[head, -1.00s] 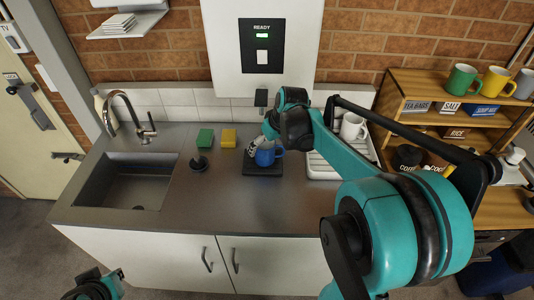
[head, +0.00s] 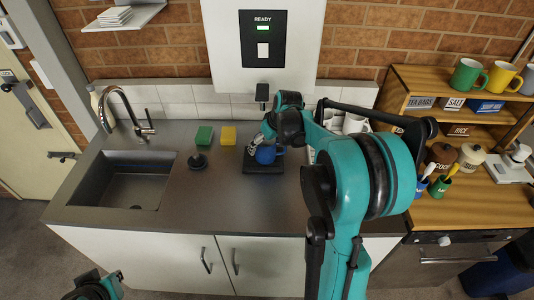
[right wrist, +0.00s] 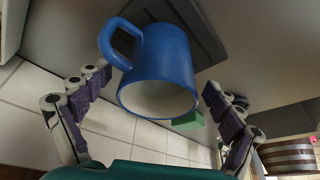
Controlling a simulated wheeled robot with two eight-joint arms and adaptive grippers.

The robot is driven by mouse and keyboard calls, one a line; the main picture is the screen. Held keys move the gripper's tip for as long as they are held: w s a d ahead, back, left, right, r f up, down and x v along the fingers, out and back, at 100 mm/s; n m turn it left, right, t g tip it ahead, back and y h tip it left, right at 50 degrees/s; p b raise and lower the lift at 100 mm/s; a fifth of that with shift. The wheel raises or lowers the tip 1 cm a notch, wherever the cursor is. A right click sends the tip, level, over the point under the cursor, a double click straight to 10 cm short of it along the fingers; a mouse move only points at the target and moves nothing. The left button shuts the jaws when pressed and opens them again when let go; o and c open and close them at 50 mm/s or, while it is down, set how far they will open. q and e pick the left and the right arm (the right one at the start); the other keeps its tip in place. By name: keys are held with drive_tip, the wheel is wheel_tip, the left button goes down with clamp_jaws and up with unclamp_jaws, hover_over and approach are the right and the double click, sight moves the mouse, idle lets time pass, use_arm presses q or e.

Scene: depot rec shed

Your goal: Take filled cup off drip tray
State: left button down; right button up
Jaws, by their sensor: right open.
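The blue cup (head: 266,154) stands on the dark drip tray (head: 262,170) below the dispenser spout. My right gripper (head: 258,143) is at the cup in the head view and partly covers it. In the right wrist view the cup (right wrist: 160,65) lies between the spread fingers of my open right gripper (right wrist: 158,82), with gaps on both sides. Its handle is toward the upper left there. Its pale inside shows, but I cannot tell the fill level. The drip tray (right wrist: 200,40) shows behind it. My left gripper (head: 95,288) is at the bottom left, away from the counter.
The wall dispenser (head: 263,40) reads READY, its spout (head: 262,94) just above the cup. Green (head: 204,136) and yellow (head: 228,136) sponges and a dark round-based item (head: 198,161) are left of the tray. White mugs (head: 354,123) stand to the right, partly behind my arm.

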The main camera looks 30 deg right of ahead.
drive_tip(key=shift+w+f, duration=0.2)
drive_tip(key=shift+f, duration=0.45)
drive_tip(key=shift+r, duration=0.1)
drive_tip(key=shift+c, duration=0.9)
drive_tip(key=c, duration=1.8)
drive_tip(key=shift+r, duration=0.15)
